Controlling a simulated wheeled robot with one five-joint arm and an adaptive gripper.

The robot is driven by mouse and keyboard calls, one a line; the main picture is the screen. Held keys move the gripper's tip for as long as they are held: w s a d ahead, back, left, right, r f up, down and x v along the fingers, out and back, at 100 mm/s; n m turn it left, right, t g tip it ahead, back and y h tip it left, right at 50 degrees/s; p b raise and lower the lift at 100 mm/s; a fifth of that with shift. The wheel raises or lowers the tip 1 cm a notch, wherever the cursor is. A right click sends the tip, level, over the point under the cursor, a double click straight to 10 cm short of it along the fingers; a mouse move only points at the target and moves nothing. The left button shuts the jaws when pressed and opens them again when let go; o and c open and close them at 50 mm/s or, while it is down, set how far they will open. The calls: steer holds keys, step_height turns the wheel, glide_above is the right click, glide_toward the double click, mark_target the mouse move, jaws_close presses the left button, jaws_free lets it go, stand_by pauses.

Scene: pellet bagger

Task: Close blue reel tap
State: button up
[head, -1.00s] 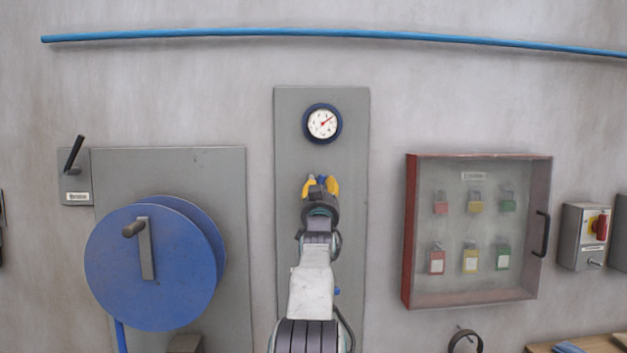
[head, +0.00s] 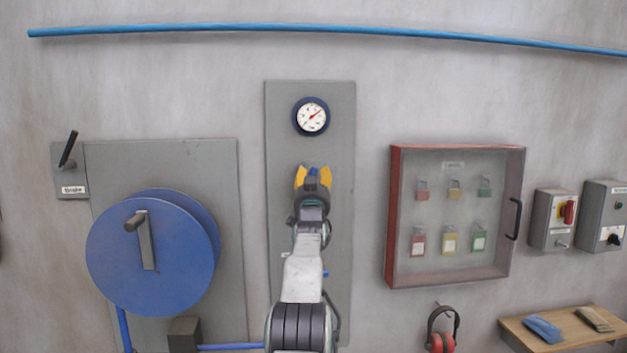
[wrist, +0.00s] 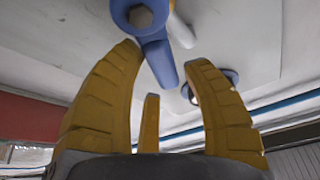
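The blue tap (wrist: 142,16) shows at the top of the wrist view, with a round hub and bolt. Its blue lever (wrist: 162,62) reaches down between my yellow fingertips. My gripper (wrist: 165,55) is open, with a finger on either side of the lever; I see no clear grip on it. In the head view my gripper (head: 313,178) is in front of the grey panel, below the round gauge (head: 310,117). The tap is mostly hidden behind my arm there; a small blue bit beside the arm cannot be identified for certain.
The blue hose reel (head: 185,265) with a crank is on the left, below a brake lever (head: 68,150). A blue hose (head: 230,346) runs right from it. A red-framed padlock cabinet (head: 394,220), switch boxes (head: 553,220) and a small shelf (head: 515,328) are on the right.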

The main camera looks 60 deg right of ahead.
steer(key=shift+o, duration=1.3)
steer(key=shift+f, duration=0.15)
steer(key=shift+f, duration=0.15)
steer(key=v, duration=1.1)
steer(key=shift+s+a, duration=0.2)
steer(key=shift+a, duration=0.15)
steer(key=shift+o, duration=0.3)
steer(key=shift+f, duration=0.15)
steer(key=shift+c, duration=0.3)
